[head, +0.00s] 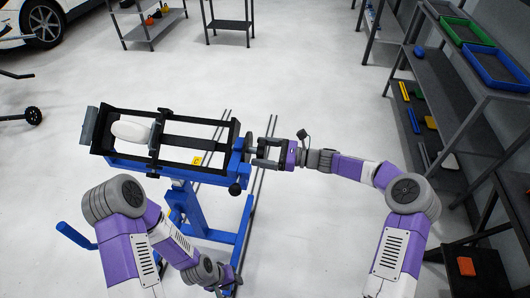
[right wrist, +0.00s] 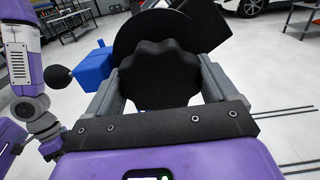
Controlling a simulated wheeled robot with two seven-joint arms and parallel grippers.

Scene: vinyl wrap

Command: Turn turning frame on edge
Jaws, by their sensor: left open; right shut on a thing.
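The turning frame (head: 192,115) is a black rectangular frame lying roughly flat on a blue stand (head: 190,205). A white rounded part (head: 131,132) sits in its left half. At the frame's right end, my right gripper (head: 257,153) is shut on a black scalloped knob. In the right wrist view the knob (right wrist: 160,75) sits between the two grey fingers, with a larger black disc (right wrist: 170,30) behind it. My left gripper (head: 232,281) is open, low near the bottom edge beside the stand's foot, apart from the frame.
A grey shelf rack (head: 452,90) with a green tray (head: 465,30) and a blue tray (head: 497,68) stands on the right. A small black ball-ended lever (head: 235,188) sticks out below the knob. A car wheel (head: 43,20) is at top left.

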